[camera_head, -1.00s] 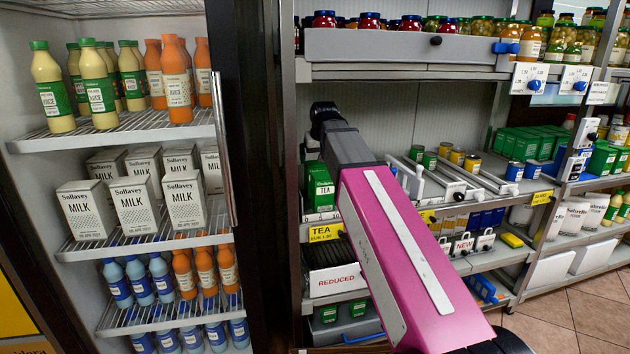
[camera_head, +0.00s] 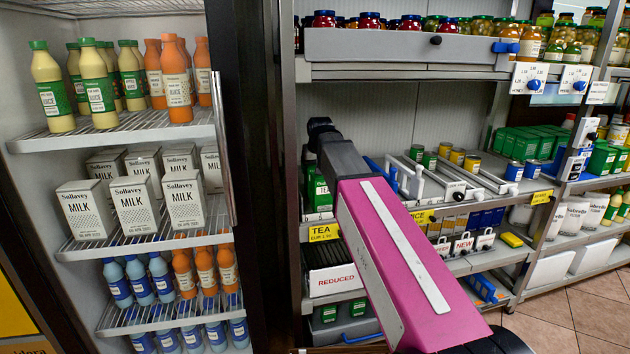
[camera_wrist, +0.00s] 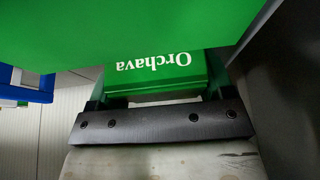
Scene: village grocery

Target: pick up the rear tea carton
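A green tea carton (camera_head: 321,193) stands on the shelf above the yellow TEA label, partly covered by my arm. In the wrist view a green carton (camera_wrist: 165,70) marked "Orchava", upside down in the picture, lies between the dark finger parts of my gripper (camera_wrist: 155,95). A larger green surface (camera_wrist: 90,30), nearer the camera, fills the top of that view. I cannot tell for certain which carton is the rear one. Finger contact with the carton is unclear.
The yellow TEA label (camera_head: 323,232) and a REDUCED bin (camera_head: 336,280) are below the carton. A dark shelf upright (camera_head: 290,150) is close on the left, beside the milk fridge. Cans (camera_head: 457,156) and dividers stand to the right. A jar shelf (camera_head: 400,45) runs above.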

